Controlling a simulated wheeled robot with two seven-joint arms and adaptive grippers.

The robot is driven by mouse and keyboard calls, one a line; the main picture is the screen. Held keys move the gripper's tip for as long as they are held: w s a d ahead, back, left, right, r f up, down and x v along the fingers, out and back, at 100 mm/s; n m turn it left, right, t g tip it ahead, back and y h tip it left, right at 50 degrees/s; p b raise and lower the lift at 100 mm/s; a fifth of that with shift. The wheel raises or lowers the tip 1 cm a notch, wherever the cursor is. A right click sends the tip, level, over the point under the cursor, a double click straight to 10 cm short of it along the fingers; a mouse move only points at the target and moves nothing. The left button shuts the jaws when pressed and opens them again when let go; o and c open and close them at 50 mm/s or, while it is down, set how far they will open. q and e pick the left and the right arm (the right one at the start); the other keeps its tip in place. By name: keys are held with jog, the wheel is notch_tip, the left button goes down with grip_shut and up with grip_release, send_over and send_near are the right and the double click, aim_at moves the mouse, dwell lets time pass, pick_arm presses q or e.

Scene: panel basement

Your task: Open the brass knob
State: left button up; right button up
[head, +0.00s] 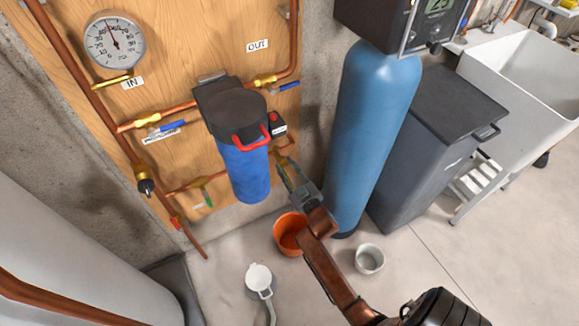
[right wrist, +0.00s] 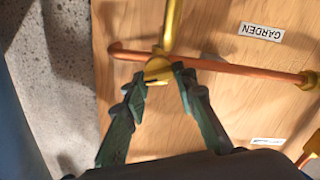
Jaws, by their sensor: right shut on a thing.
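The brass knob (right wrist: 158,70) sits on a copper pipe (right wrist: 220,64) in the right wrist view, between the fingertips of my right gripper (right wrist: 157,78). The gripper is shut on it, with one dark green finger on each side. In the head view my right gripper (head: 287,173) reaches in from the lower right, to the right of the blue filter housing (head: 249,172). There the knob is mostly hidden by the gripper. The knob's turned position cannot be told. My left gripper is not in view.
The pipes run on a wooden board (head: 190,50) with a pressure gauge (head: 115,40) and several small valves. A tall blue tank (head: 368,125) stands close right of my gripper.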

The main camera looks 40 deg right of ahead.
jog(key=n+p, duration=0.1)
jog(key=n, duration=0.2)
jog(key=shift+a+n, duration=0.1)
jog(key=shift+n, duration=1.1)
jog(key=shift+f+n, duration=0.1)
jog(key=shift+n, duration=0.8)
jog(key=shift+f+n, duration=0.1)
jog(key=shift+n, duration=2.3)
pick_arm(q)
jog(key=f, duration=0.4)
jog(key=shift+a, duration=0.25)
pick_arm(e)
jog(key=shift+a, duration=0.1)
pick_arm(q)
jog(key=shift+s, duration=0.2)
pick_arm(e)
jog(key=shift+n, duration=0.3)
